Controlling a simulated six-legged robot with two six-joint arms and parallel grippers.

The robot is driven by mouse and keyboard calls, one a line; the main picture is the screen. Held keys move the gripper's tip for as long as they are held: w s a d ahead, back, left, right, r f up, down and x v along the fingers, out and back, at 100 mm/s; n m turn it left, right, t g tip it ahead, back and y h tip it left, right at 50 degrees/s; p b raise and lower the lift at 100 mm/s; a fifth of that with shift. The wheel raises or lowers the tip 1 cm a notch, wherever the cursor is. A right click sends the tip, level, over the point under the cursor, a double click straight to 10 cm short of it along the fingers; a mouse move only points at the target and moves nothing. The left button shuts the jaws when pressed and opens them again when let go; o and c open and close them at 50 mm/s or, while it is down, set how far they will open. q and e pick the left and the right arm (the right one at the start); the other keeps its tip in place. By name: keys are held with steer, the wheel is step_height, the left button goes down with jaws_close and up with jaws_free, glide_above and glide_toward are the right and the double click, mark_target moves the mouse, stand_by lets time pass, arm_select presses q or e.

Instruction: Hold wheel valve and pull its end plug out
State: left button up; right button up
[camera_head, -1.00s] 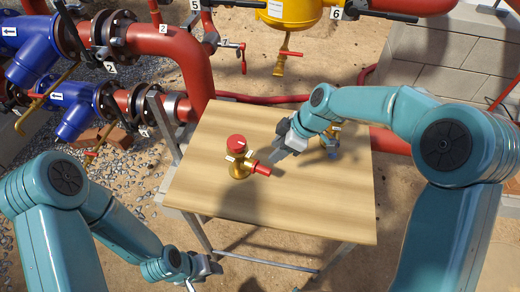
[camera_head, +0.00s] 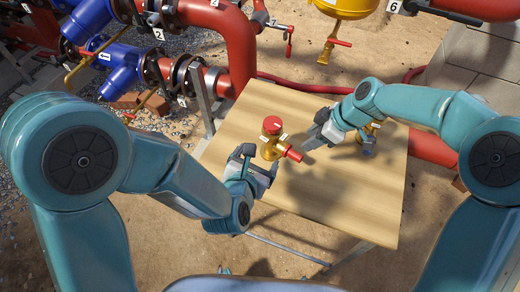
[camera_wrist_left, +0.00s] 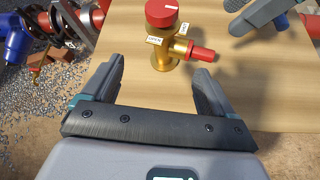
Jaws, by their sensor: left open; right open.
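The wheel valve (camera_head: 270,146) stands upright on the wooden table, with a brass body and a red round handwheel (camera_head: 272,125) on top. Its red end plug (camera_head: 294,155) sticks out to the right side. In the left wrist view the valve (camera_wrist_left: 166,50) is ahead of the fingers, and the plug (camera_wrist_left: 202,54) points right. My left gripper (camera_head: 258,164) is open and empty, close to the valve on its near left side, with no contact visible. My right gripper (camera_head: 312,139) is open and empty, to the right of the valve near the plug; its tip also shows in the left wrist view (camera_wrist_left: 252,18).
The wooden table (camera_head: 365,205) has free room at its front right. A second brass fitting with a blue part (camera_head: 368,140) stands behind my right gripper. Red and blue pipes (camera_head: 225,35) lie behind and left of the table.

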mark_target(272, 126)
arm_select(q)
steer(key=w+d+f+n, duration=0.1)
steer(key=w, duration=0.4)
steer(key=w+d+f+n+t, duration=0.1)
steer(key=w, duration=0.4)
steer(key=w+d+f+n, duration=0.1)
steer(key=w, duration=0.4)
steer(key=shift+w+d, duration=0.1)
steer(key=shift+d, duration=0.3)
jaws_close()
stand_by(0.4)
